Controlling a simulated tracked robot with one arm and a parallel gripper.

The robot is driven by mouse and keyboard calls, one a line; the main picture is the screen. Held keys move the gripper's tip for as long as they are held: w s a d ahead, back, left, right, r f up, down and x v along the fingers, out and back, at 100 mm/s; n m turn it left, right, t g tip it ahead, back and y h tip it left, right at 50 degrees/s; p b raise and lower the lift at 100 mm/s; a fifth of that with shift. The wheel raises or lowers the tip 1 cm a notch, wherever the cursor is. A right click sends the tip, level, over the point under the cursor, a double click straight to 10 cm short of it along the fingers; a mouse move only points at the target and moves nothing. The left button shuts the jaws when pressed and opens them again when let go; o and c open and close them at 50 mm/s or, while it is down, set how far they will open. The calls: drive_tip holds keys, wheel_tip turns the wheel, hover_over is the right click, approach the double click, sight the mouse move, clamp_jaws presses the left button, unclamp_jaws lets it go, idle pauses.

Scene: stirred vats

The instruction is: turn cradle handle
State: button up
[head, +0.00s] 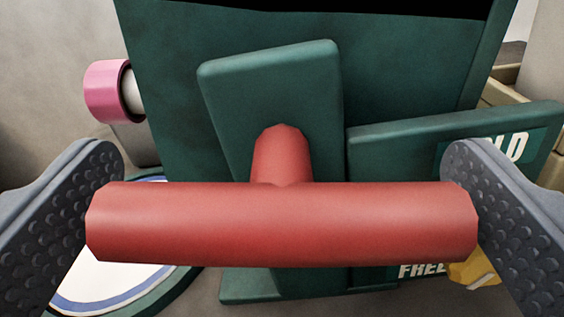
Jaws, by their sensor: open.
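The red T-shaped handle (280,225) lies level across the middle of the head view. Its stem (281,155) runs back to a raised dark green plate (275,90) on the green cradle body (405,70). My gripper (283,205) is open, with one dark studded finger at the left edge of the picture and one at the right. The fingers are at the two ends of the handle's bar. I cannot tell whether either finger touches it.
A pink ring (105,92) on a pale rod is at the left. A white disc (110,270) with a blue ring and green rim lies lower left. A green bar with a white-lettered label (515,150) is at the right. A yellow piece (472,270) shows below it.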

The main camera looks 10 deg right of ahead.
drive_tip(key=c, duration=0.6)
drive_tip(key=shift+a, duration=0.2)
drive_tip(key=shift+d, duration=0.15)
drive_tip(key=m+p, duration=0.2)
drive_tip(key=p, duration=0.2)
drive_tip(key=shift+r+m, duration=0.2)
drive_tip(key=shift+m, duration=0.2)
drive_tip(key=m+p, duration=0.2)
drive_tip(key=m, duration=0.1)
drive_tip(key=shift+f+m+p, duration=0.1)
drive_tip(key=shift+m+p, duration=0.2)
drive_tip(key=shift+p, duration=0.05)
drive_tip(key=m, duration=0.4)
drive_tip(key=shift+f+m, duration=0.1)
drive_tip(key=shift+m, duration=0.2)
drive_tip(key=m+b, duration=0.2)
drive_tip(key=m, duration=0.2)
drive_tip(key=shift+d+f+m, duration=0.1)
drive_tip(key=shift+m, duration=0.3)
drive_tip(key=shift+b, duration=0.3)
